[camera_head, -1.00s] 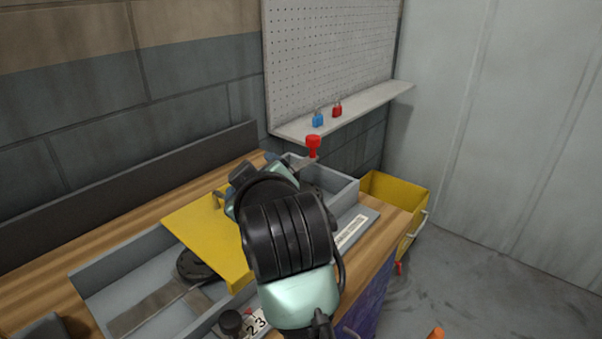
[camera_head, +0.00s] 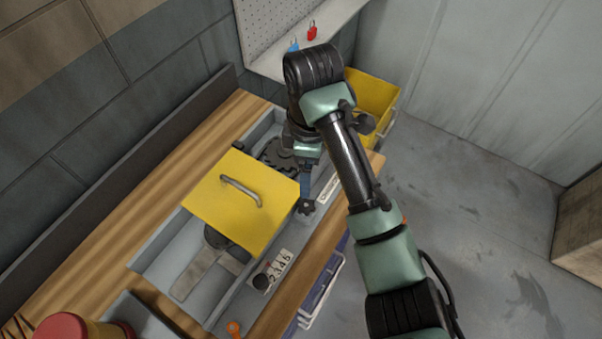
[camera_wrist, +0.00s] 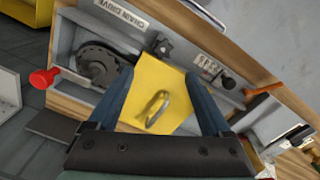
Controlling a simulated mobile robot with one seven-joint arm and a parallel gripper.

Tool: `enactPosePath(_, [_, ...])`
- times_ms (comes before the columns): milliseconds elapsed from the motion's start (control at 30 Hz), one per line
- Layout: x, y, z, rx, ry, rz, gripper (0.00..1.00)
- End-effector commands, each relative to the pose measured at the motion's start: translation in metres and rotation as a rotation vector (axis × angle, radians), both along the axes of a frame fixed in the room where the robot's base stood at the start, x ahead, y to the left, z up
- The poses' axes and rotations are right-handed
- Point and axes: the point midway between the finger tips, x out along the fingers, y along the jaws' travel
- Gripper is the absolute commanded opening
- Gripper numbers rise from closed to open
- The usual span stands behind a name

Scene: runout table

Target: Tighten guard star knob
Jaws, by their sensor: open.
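The black star knob (camera_head: 306,206) sits at the front edge of the trough, beside the right corner of the yellow guard (camera_head: 222,212). It also shows in the wrist view (camera_wrist: 163,47), beyond the guard's edge. The guard lies flat over the trough with its metal handle (camera_head: 241,190) on top. My gripper (camera_head: 307,187) points down, with a blue finger showing close to the knob in the head view. In the wrist view my gripper (camera_wrist: 160,78) has its two fingers wide apart, with nothing between them. The knob lies past the fingertips; I cannot tell the exact gap.
A dark sprocket (camera_head: 278,155) lies in the trough behind the guard. A black round knob (camera_head: 262,281) stands by a number plate at the front. A yellow bin (camera_head: 372,95) stands beyond the bench.

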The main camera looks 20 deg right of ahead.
Motion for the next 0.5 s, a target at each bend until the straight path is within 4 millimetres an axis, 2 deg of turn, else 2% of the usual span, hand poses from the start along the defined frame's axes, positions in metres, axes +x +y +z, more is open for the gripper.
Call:
enactPosePath(33, [-0.003,-0.002,0.004,0.0,0.016,0.002,0.83])
enactPosePath(167, [-0.006,-0.003,-0.005,0.001,0.03,0.007,0.83])
enactPosePath(500, [-0.006,-0.002,-0.06,0.002,0.028,0.006,0.83])
